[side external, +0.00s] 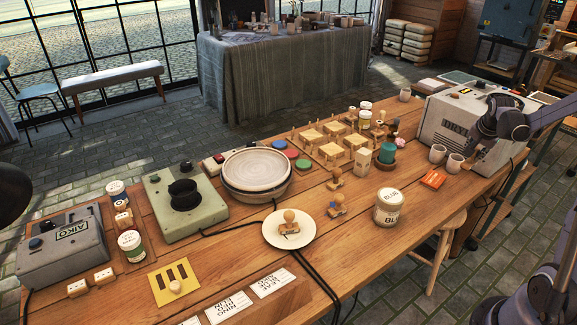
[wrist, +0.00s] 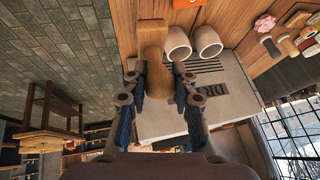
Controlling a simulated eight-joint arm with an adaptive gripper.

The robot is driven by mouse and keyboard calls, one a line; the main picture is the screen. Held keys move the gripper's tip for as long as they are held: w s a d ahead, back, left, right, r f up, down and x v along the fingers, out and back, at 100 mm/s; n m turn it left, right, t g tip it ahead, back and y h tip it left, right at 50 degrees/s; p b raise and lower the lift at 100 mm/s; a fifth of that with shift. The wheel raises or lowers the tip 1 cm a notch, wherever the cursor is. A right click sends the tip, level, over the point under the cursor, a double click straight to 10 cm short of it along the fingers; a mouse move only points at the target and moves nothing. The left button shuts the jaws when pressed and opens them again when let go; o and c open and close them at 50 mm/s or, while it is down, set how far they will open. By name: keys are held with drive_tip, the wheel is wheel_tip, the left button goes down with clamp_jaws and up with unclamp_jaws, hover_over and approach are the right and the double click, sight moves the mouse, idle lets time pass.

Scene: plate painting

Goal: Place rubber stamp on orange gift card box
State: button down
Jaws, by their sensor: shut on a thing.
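The orange gift card box (side external: 433,179) lies flat on the wooden table, in front of two pale cups. Its edge shows at the top of the wrist view (wrist: 187,4). My gripper (wrist: 158,72) is shut on a wooden rubber stamp (wrist: 152,45), whose tan handle stands between the fingers. In the side view my gripper (side external: 488,123) is at the right, in front of the grey machine and above the table, apart from the box. I cannot make out the held stamp there.
Two cups (side external: 454,163) stand close behind the box, beside the grey machine (side external: 452,120). A white paint can (side external: 388,207) stands left of the box. Other wooden stamps stand on a white plate (side external: 270,237) and near it. Bare table lies around the box's front side.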

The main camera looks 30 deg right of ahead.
drive_tip(key=shift+w+a+f, duration=0.35)
drive_tip(key=shift+w+f, duration=1)
drive_tip(key=shift+f, duration=0.2)
drive_tip(key=shift+w+a+f, duration=0.4)
drive_tip(key=shift+w+f, duration=1)
drive_tip(key=shift+f, duration=0.1)
drive_tip(key=shift+w+a+f, duration=0.35)
drive_tip(key=shift+w+f, duration=1)
drive_tip(key=shift+f, duration=0.2)
drive_tip(key=c, duration=1.1)
unclamp_jaws()
drive_tip(key=shift+f, duration=0.1)
